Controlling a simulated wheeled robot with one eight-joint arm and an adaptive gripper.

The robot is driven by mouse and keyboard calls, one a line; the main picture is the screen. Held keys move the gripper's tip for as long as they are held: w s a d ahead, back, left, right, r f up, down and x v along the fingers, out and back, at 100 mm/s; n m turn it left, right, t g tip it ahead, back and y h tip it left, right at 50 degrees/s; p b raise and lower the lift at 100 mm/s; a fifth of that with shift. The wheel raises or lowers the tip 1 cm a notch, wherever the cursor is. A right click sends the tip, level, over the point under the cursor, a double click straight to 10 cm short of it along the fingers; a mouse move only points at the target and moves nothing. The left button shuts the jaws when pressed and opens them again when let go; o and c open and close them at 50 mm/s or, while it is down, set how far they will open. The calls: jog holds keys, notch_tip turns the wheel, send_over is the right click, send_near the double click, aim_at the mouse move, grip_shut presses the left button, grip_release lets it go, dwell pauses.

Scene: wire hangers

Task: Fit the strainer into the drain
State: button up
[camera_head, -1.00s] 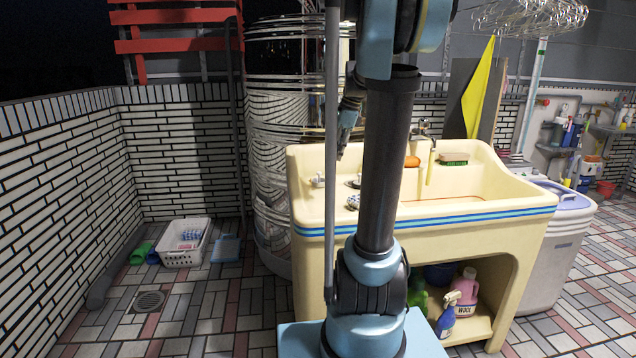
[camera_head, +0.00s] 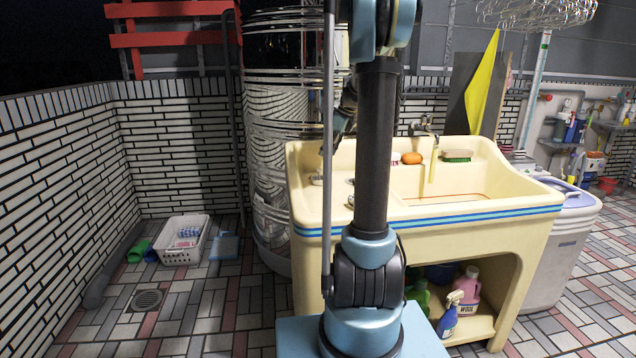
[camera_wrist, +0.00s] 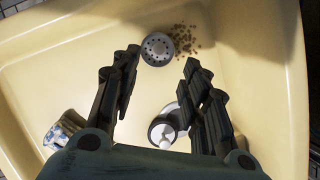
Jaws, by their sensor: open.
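A round grey metal disc with holes (camera_wrist: 157,48) lies on the cream sink floor in the wrist view; it looks like the strainer, and I cannot tell whether it sits in an opening. Brown specks lie just right of it. My gripper (camera_wrist: 160,63) is open and empty, its fingertips on either side of the view just below the disc. A white, knob-like piece with a dark ring (camera_wrist: 168,125) shows lower down between the fingers. I cannot tell for sure which round piece is the drain. In the head view, my arm hides part of the sink.
A silver-and-blue item (camera_wrist: 65,130) lies at the left in the wrist view. Bottles stand below. A white basket (camera_head: 184,240) is on the floor.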

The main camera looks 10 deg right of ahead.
jog(key=x, duration=0.9)
jog(key=shift+a+f, duration=0.2)
jog(key=shift+f, duration=0.1)
grip_shut()
